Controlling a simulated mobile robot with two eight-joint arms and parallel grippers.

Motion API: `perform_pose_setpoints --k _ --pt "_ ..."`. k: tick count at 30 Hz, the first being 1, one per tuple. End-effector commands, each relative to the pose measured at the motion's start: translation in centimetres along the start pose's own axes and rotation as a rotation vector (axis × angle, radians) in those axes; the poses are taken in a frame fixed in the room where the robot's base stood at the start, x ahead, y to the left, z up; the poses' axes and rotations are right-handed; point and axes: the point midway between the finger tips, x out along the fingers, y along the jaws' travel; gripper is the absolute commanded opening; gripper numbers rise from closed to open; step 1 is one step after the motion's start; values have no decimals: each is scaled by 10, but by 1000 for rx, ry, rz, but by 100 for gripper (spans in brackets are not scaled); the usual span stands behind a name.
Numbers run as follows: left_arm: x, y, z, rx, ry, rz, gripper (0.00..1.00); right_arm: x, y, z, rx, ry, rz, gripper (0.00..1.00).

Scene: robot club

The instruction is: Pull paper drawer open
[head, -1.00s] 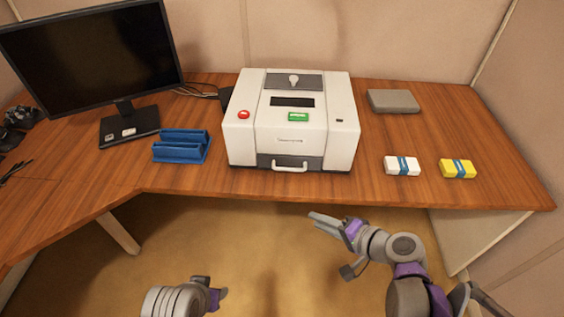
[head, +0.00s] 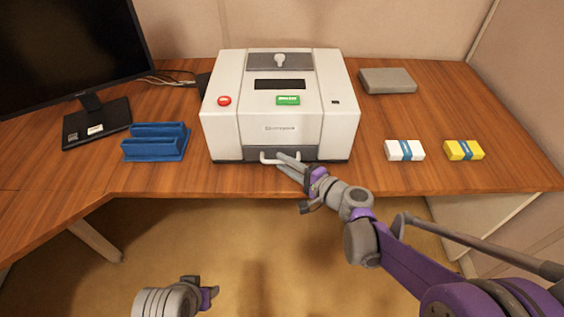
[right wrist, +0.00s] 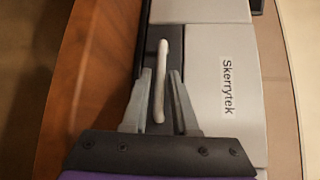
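The white printer-like machine (head: 280,128) stands on the desk. Its paper drawer (head: 332,154) is the dark strip at the bottom front and looks closed. The drawer has a pale bar handle (head: 266,158), also in the right wrist view (right wrist: 161,55). My right gripper (head: 281,161) is at the handle. In the right wrist view my right gripper (right wrist: 160,74) has its fingers apart, one on each side of the bar, with gaps visible. My left gripper (head: 211,293) is low at the bottom, away from the desk; its fingers are not clear.
A blue rack (head: 157,145) and a monitor (head: 70,50) stand left of the machine. A white packet (head: 404,151), a yellow packet (head: 464,151) and a grey box (head: 388,81) lie to the right. The floor (head: 250,235) before the desk edge is clear.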

Motion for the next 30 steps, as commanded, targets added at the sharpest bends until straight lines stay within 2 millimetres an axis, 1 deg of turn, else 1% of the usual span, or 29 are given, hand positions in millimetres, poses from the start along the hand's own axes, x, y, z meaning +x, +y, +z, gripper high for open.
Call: perform_pose_setpoints --k 1,4,13,15,17,18,30 --pt "1 0 0 0 0 0 50 5 1 0 0 -1 0 27" --pt "2 0 0 0 -1 0 50 11 0 0 0 0 0 27" --pt "2 0 0 0 -1 0 50 12 0 0 0 1 0 27" --pt "2 0 0 0 -1 0 50 12 0 0 0 1 0 15" --pt "2 0 0 0 -1 0 50 12 0 0 0 1 0 4" --pt "2 0 0 0 -1 0 50 12 0 0 0 1 0 0" --pt "2 0 1 0 -1 0 50 12 0 0 0 1 0 0"
